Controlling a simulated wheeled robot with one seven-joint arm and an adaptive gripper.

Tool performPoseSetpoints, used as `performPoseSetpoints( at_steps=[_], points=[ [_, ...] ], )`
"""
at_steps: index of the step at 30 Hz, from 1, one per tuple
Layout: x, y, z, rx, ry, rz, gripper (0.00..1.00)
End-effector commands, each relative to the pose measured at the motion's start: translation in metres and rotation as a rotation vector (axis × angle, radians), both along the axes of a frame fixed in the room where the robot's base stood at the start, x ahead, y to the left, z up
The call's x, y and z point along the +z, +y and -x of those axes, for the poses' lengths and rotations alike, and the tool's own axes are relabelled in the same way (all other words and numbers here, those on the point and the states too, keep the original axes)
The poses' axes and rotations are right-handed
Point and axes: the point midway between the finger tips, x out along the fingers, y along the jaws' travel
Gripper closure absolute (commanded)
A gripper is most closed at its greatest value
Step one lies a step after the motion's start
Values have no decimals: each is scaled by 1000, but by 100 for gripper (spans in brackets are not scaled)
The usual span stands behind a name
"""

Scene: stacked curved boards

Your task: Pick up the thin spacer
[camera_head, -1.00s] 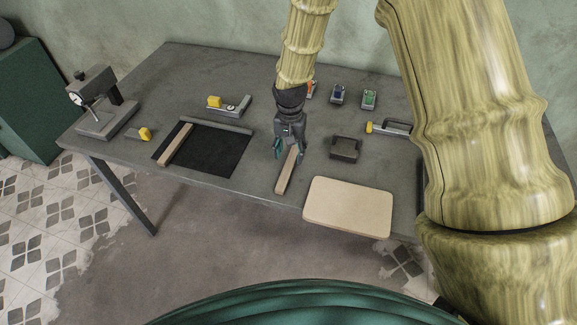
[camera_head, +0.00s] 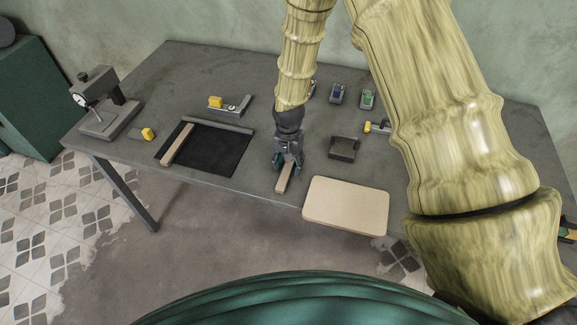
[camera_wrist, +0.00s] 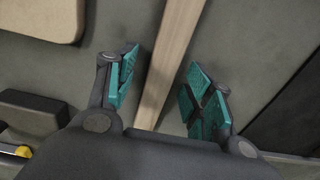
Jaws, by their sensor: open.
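A narrow pale wooden strip (camera_head: 284,183), which looks like the thin spacer, lies on the grey table near its front edge. My gripper (camera_head: 287,165) is directly over its far part, pointing down. In the wrist view the strip (camera_wrist: 172,60) runs between the two teal-padded fingers of my gripper (camera_wrist: 160,95). The fingers are open, with a gap on both sides of the strip. Another wooden strip (camera_head: 177,145) lies along the left side of a black mat (camera_head: 215,150). My gripper hides the far end of the first strip in the head view.
A pale rounded board (camera_head: 346,206) lies just right of the strip; a dark open box (camera_head: 343,148) stands behind it. A yellow-ended tool (camera_head: 230,104), a gauge stand (camera_head: 105,105) and small blue and green items (camera_head: 367,99) stand farther off. Bare table separates strip and mat.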

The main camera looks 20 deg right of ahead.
Motion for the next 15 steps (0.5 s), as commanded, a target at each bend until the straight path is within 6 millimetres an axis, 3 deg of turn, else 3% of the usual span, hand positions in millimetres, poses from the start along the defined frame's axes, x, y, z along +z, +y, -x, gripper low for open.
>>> performPoseSetpoints(
  at_steps=[5,13,15],
  points=[
    [0,0,0,0,0,0,48],
    [0,0,0,0,0,0,96],
    [0,0,0,0,0,0,98]
  ],
)
